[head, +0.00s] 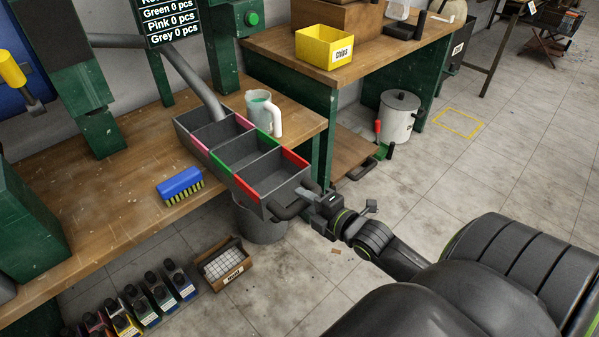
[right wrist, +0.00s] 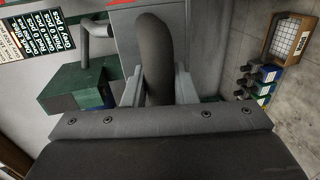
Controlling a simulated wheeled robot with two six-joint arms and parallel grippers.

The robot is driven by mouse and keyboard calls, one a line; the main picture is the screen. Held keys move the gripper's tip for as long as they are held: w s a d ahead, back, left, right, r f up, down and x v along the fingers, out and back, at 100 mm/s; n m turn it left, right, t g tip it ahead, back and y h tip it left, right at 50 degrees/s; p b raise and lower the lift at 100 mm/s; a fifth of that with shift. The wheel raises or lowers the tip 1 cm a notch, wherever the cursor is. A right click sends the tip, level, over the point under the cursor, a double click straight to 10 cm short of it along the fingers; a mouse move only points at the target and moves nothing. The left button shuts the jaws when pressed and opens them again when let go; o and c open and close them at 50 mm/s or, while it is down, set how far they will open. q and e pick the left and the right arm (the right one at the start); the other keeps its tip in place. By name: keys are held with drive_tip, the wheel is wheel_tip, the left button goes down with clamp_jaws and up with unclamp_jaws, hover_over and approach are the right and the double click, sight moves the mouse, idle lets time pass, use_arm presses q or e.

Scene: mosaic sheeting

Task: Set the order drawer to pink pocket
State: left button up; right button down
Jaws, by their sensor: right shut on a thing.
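The order drawer (head: 233,190) is a long grey tray on the wooden bench, its near end reaching past the bench's front edge. Its pockets have coloured rims: red nearest me, then green, then pink, with a plain grey one farthest. A grey chute pipe (head: 196,80) comes down to the far part, around the pink and grey pockets; I cannot tell exactly which it is over. My right gripper (head: 310,197) is shut on the drawer's dark curved handle (head: 287,211). In the right wrist view, the handle (right wrist: 153,45) stands between both fingers (right wrist: 157,88). My left gripper is not in view.
A jug (head: 259,112) stands close beside the drawer's right side. A blue brush (head: 180,186) lies to its left. A grey bin (head: 262,228) stands below the drawer's near end. A sign (head: 171,22) reads Green, Pink and Grey 0 pcs. Bottles (head: 140,306) stand on the floor.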

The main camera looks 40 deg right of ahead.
drive_tip(key=c, duration=1.2)
unclamp_jaws()
drive_tip(key=shift+s+r, duration=0.1)
drive_tip(key=shift+s, duration=0.5)
use_arm(q)
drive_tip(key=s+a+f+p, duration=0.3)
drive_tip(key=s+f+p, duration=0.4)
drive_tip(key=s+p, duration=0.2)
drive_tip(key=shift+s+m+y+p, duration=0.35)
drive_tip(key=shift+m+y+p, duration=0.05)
drive_tip(key=shift+p, duration=0.05)
use_arm(e)
drive_tip(key=v, duration=1.6)
drive_tip(key=shift+s+d, duration=0.1)
drive_tip(key=shift+d, duration=0.05)
